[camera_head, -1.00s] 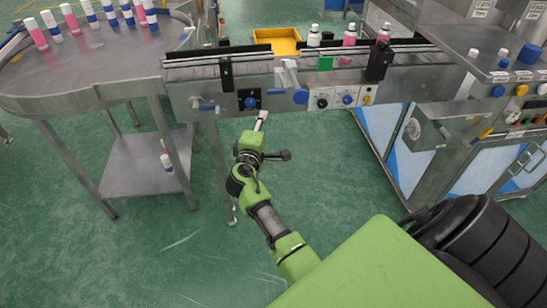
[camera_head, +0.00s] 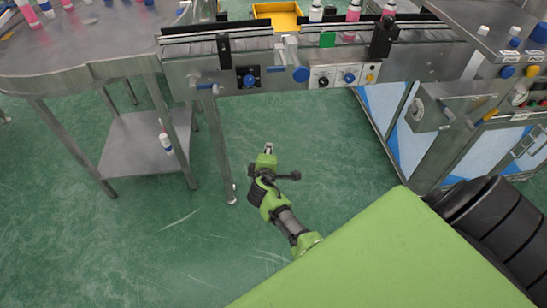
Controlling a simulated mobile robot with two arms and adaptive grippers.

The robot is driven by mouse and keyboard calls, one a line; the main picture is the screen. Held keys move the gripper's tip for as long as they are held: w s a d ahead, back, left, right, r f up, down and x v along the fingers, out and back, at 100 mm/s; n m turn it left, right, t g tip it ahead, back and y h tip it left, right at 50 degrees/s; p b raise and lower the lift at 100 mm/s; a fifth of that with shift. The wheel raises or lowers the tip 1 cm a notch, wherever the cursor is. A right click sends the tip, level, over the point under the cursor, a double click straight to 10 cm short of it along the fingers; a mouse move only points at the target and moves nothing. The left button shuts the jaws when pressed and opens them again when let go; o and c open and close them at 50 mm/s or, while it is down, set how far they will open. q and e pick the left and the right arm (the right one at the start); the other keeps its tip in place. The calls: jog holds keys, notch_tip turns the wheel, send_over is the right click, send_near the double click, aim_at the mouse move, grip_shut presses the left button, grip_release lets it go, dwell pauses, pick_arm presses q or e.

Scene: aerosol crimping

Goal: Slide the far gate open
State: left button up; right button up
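The conveyor (camera_head: 270,77) crosses the top of the view. A green plate (camera_head: 327,39) stands at its near edge, with a dark upright block (camera_head: 382,38) to its right and a dark upright (camera_head: 224,52) to its left. A metal bracket (camera_head: 288,52) sits between the left upright and the green plate. I cannot tell which part is the far gate. My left gripper (camera_head: 268,147) is below the conveyor's front, over the floor and apart from everything. Its fingertips are too small to show whether they are open. My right gripper is out of view.
Several bottles, such as a pink one (camera_head: 352,12), stand at the conveyor's far side near a yellow tray (camera_head: 277,15). A round steel table (camera_head: 90,65) is at left, a steel machine (camera_head: 450,112) at right. Green floor (camera_head: 160,245) is open below.

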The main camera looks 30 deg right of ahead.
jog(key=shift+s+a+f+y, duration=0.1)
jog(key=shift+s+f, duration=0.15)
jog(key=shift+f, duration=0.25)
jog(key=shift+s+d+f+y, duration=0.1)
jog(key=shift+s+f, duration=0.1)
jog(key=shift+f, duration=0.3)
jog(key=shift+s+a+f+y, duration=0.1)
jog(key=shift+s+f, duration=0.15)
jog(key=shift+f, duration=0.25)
